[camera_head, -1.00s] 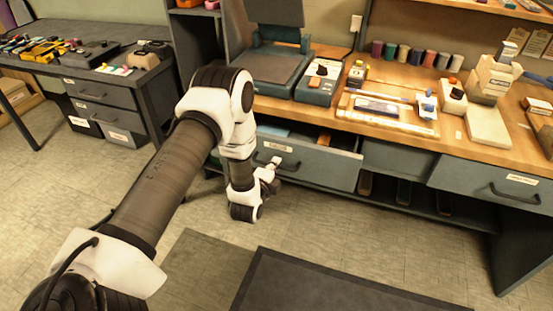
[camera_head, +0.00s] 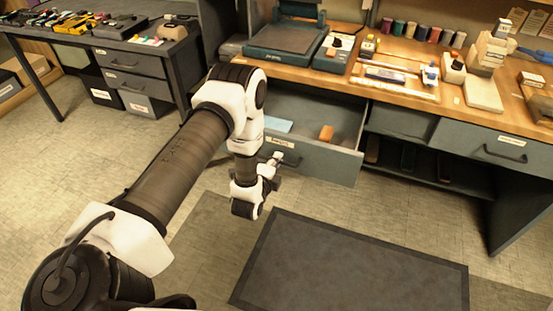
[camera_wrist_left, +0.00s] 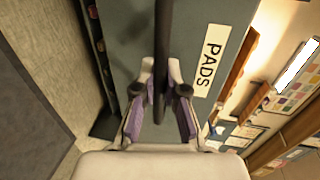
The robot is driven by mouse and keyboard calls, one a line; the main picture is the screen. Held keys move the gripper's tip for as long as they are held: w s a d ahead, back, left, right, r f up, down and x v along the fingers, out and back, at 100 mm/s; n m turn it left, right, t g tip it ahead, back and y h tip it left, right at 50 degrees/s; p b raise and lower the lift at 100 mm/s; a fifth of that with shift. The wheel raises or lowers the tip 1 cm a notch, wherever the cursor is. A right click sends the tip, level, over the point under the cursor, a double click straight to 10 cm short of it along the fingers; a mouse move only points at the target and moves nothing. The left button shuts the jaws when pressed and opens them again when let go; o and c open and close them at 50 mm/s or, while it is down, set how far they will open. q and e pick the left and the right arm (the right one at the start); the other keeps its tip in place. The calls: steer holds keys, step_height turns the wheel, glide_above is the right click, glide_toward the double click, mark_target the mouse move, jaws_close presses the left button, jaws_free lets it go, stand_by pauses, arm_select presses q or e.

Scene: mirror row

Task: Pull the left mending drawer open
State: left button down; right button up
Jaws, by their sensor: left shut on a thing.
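The left drawer (camera_head: 325,165) of the wooden-topped bench stands well out from the bench, its inside showing. A light blue flat item (camera_head: 278,125) and an orange-brown block (camera_head: 326,132) lie in it. My left gripper (camera_head: 277,159) is at the drawer's front, shut on its dark bar handle (camera_head: 293,161). In the left wrist view, the two fingers (camera_wrist_left: 161,88) close around the handle bar (camera_wrist_left: 163,35), beside a white label (camera_wrist_left: 209,60) reading "PADS" on the grey front (camera_wrist_left: 130,35). My right gripper is not in view.
The bench top (camera_head: 455,100) carries a press (camera_head: 285,45), bottles and thread spools. A closed right drawer (camera_head: 490,147) is at the right. A dark floor mat (camera_head: 350,265) lies in front, with clear floor around it. Another desk (camera_head: 130,62) stands at the left.

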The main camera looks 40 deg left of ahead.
arm_select(q)
steer(key=c, duration=1.2)
jaws_free()
steer(key=v, duration=1.2)
steer(key=shift+a, duration=0.1)
